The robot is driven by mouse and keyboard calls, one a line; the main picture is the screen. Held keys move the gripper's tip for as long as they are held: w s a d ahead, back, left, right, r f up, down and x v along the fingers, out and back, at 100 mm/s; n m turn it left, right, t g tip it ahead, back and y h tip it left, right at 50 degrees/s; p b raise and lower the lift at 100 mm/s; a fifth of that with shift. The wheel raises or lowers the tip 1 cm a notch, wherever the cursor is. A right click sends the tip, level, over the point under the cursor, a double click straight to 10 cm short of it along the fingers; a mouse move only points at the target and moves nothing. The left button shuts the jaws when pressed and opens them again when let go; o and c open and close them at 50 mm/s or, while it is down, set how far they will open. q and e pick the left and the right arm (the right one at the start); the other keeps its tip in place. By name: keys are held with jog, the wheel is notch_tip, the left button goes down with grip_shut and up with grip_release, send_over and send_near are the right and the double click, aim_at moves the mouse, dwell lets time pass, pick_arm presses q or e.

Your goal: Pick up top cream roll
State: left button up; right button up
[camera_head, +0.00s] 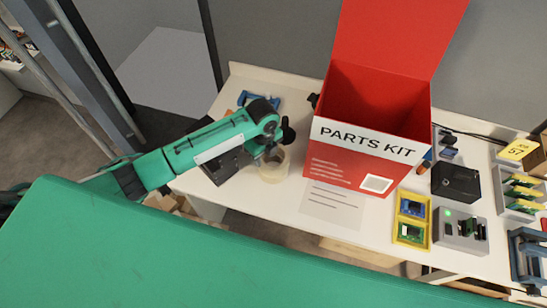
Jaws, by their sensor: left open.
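A cream roll (274,170) sits on the white table just left of the red box. Its upper part is partly hidden by my left arm. I cannot tell whether it is one roll or a stack. My left gripper (275,146) is over the roll, at the end of the green arm coming in from the left. It is open. Its fingertips are mostly hidden, so I cannot tell whether they touch the roll. My right gripper is not in view.
An open red PARTS KIT box (366,150) stands right of the roll. Further right are yellow trays (411,218), a grey device (460,231) and a black box (456,182). Blue and dark items (258,100) lie behind my left arm.

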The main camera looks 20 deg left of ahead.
pick_arm(q)
jog(key=f+p, duration=0.1)
jog(key=f, duration=0.1)
jog(key=a+f+p, duration=0.1)
jog(key=f, duration=0.1)
jog(key=shift+s, duration=0.2)
jog(key=shift+f, duration=0.7)
grip_shut()
